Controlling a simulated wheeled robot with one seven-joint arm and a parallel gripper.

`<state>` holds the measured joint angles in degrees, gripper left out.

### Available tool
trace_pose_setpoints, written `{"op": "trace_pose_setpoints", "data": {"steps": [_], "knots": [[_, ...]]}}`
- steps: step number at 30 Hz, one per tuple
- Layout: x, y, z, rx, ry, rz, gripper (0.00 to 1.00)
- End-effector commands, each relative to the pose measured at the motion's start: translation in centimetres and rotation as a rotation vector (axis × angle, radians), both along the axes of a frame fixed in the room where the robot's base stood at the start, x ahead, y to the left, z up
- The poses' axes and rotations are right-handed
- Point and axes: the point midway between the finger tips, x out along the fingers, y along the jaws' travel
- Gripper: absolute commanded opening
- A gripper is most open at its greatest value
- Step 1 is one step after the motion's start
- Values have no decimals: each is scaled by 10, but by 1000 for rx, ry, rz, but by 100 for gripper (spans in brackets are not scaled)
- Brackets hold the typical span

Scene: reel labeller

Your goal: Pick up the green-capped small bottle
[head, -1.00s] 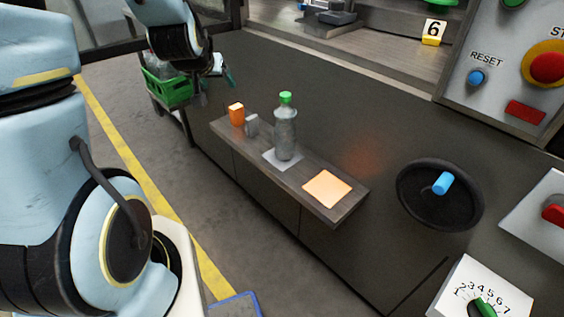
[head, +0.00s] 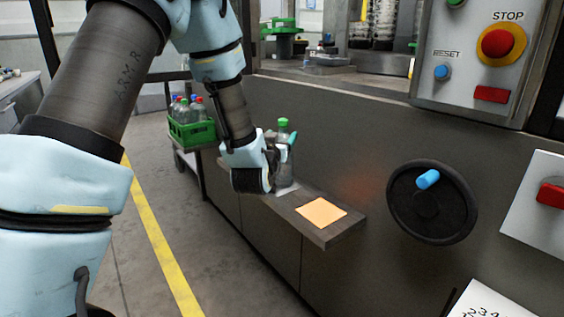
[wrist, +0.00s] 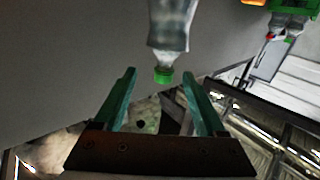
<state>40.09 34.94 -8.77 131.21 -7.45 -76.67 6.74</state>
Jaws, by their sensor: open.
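The clear bottle with a green cap (head: 283,123) stands upright on a pale square on the narrow shelf (head: 300,222). My gripper (head: 290,145) is beside it and hides part of its body in the head view. In the wrist view the bottle (wrist: 173,24) appears upside down, its green cap lying just beyond and between the two green fingertips. My gripper (wrist: 159,84) is open there, with nothing between the fingers. Whether a finger touches the bottle cannot be told.
An orange square (head: 321,212) lies on the shelf's near end. A black handwheel (head: 431,202) with a blue knob juts from the machine front at right. A green crate (head: 193,133) of several capped bottles stands behind at left. The floor is clear left of the shelf.

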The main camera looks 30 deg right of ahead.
Motion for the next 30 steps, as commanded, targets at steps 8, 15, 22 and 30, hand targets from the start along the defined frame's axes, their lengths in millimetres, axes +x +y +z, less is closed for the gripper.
{"op": "trace_pose_setpoints", "data": {"steps": [8, 15, 22, 30], "knots": [[20, -12, 2, 1, -1, 1, 73], [49, -30, 3, 1, 0, 1, 73], [55, -36, 2, 1, 0, 0, 73], [55, -35, 2, 1, 0, 0, 56]]}}
